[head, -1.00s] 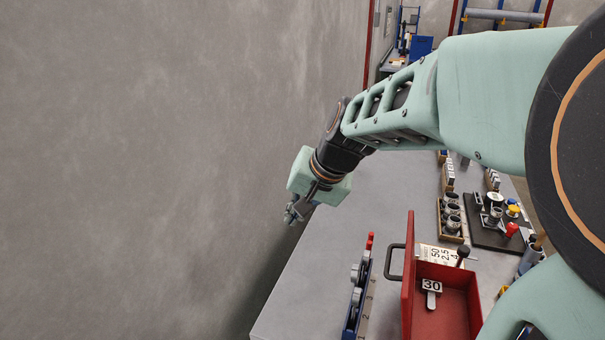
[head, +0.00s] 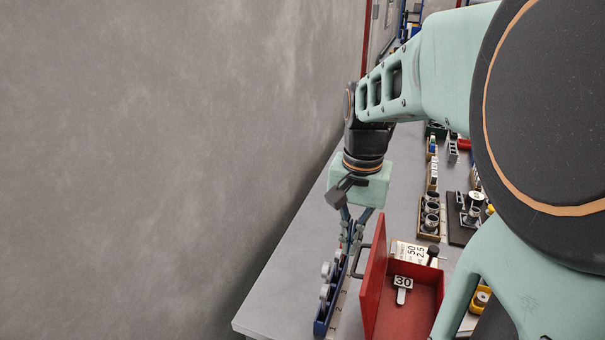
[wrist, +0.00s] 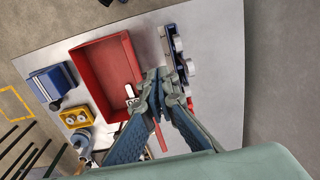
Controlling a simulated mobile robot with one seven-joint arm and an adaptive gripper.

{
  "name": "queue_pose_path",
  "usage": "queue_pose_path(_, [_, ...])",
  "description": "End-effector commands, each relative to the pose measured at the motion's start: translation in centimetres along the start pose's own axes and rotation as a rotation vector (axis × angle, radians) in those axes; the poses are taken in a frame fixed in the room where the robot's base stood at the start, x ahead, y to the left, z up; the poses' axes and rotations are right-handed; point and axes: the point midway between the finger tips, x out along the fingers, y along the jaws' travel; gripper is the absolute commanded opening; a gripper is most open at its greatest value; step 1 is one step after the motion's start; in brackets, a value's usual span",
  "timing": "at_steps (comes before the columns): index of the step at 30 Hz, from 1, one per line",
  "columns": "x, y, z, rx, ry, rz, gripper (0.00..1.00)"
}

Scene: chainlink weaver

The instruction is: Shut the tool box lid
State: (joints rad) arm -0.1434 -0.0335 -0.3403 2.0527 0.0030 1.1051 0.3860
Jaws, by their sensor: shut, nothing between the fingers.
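The red tool box (head: 408,322) stands open on the grey bench. Its lid (head: 374,285) stands up nearly vertical along the box's left side, with a dark handle (head: 357,262) on its outer face. A label reading 30 (head: 403,284) shows at the box. My gripper (head: 351,246) is shut and empty, pointing down just left of the lid, by the handle. Whether it touches the handle I cannot tell. In the wrist view, the box (wrist: 98,68) is left of my fingertips (wrist: 162,74), which partly cover the lid side.
A blue rack with grey rollers (head: 323,318) lies left of the lid, close to my gripper, and partly overlaps it in view. Black-and-tan holders (head: 430,224) and a dark tray stand behind the box. A yellow bin (wrist: 76,117) is beside it. The wall rises at left.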

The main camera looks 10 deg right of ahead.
Motion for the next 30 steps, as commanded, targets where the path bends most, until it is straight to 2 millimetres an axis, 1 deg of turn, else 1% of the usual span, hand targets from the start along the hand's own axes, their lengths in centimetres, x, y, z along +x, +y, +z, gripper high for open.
queue_pose_path(1, [-0.2, 0.4, 0.1, 0.006, -0.006, 0.011, 0.00])
queue_pose_path(3, [-0.1, 0.7, 0.2, 0.010, -0.009, 0.019, 0.00])
queue_pose_path(8, [1.0, 0.7, 0.3, 0.011, -0.011, 0.021, 0.00])
queue_pose_path(14, [3.8, 0.8, 0.3, 0.010, -0.011, 0.020, 0.00])
queue_pose_path(24, [9.9, 0.9, 0.3, 0.011, -0.010, 0.020, 0.00])
queue_pose_path(27, [11.1, 0.9, 0.4, 0.011, -0.010, 0.020, 0.00])
queue_pose_path(30, [11.8, 0.9, 0.3, 0.010, -0.009, 0.019, 0.00])
